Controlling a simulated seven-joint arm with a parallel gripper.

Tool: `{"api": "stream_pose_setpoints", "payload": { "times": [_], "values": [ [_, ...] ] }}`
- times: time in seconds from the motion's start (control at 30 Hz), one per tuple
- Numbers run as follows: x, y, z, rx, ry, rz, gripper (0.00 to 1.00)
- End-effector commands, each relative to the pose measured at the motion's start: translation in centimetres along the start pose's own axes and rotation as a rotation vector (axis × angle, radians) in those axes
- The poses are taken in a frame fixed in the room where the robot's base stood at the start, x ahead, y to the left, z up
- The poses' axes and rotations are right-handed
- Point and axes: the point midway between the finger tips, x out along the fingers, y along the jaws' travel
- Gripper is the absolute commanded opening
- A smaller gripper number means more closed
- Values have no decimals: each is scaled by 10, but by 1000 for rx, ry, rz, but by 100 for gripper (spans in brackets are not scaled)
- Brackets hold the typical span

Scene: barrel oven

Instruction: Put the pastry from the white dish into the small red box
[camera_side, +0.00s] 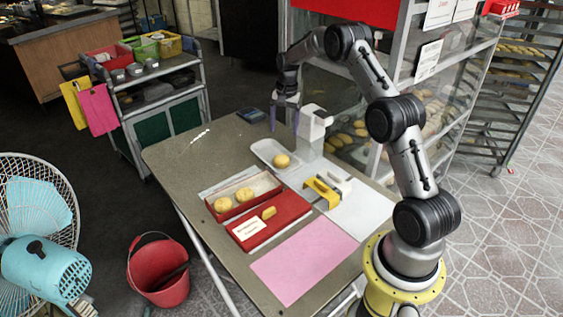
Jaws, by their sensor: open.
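A round golden pastry (282,161) sits in the white dish (263,147), towards the dish's near right end. The small red box (292,206) lies nearer on the table, with a white label and a small yellow-orange piece (269,212) on it. I cannot tell whether its top is open or closed. My gripper (285,123) is open, points down and is empty. It appears above the far part of the table, behind the white dish and apart from the pastry.
A tray with two pastries (243,195) lies beside the red box. A yellow-handled tool (322,191), a pink sheet (305,262) and a white device (312,125) are on the table (190,152). A glass display case stands behind.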

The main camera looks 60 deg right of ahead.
Motion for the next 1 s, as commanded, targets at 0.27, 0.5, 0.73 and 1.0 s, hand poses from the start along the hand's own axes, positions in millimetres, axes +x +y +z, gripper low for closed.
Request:
{"api": "stream_pose_setpoints", "payload": {
  "times": [0.27, 0.5, 0.73, 1.0],
  "values": [
    [52, 0, 1, -2, -3, 2, 82],
    [76, -1, 1, -2, 0, 0, 82],
    [99, -1, -1, -3, -2, 2, 82],
    [128, -2, -2, -3, 0, 0, 82]
  ]
}}
